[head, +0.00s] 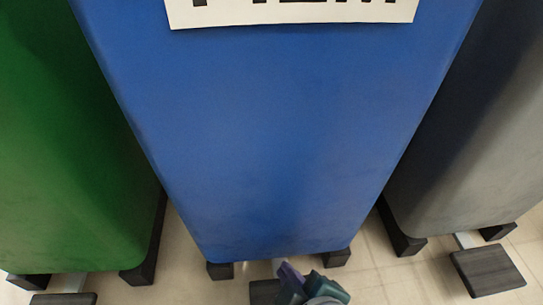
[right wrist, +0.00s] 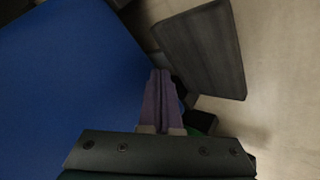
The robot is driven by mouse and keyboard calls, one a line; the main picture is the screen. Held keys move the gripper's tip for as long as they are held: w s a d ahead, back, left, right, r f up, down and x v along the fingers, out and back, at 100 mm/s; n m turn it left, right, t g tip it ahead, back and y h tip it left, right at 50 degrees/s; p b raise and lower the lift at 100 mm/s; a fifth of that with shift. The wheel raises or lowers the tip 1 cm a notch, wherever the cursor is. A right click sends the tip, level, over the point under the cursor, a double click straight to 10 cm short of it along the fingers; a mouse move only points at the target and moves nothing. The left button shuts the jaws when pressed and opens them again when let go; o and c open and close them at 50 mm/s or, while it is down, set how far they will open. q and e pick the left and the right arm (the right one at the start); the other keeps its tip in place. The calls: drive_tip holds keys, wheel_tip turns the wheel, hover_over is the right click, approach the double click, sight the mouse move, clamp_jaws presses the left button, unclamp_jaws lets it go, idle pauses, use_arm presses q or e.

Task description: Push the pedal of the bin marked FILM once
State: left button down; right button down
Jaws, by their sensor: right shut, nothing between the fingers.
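The blue bin (head: 285,130) fills the middle of the head view. Its white label (head: 290,12) is cut off at the top, with only the lower parts of the letters showing. Its dark pedal (head: 263,292) is at the bottom edge, partly hidden by my right gripper (head: 284,266). In the right wrist view the purple fingers (right wrist: 160,75) are shut and empty. There the dark pedal (right wrist: 205,50) lies just right of the fingertips and the blue bin (right wrist: 60,85) is on the left. I cannot tell whether the fingers touch the pedal. My left gripper is not in view.
A green bin (head: 65,150) stands on the left, its pedal (head: 62,299) at the bottom edge. A grey bin (head: 480,150) stands on the right with its pedal (head: 487,270) in front. Pale tiled floor (head: 400,285) is clear between the blue bin's pedal and the grey bin's pedal.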

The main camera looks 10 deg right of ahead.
drive_tip(key=shift+r+p, duration=0.35)
drive_tip(key=shift+r, duration=0.1)
drive_tip(key=shift+r, duration=0.1)
wheel_tip(320, 180, up, 5)
drive_tip(key=p, duration=0.5)
drive_tip(key=shift+w, duration=0.1)
idle(0.5)
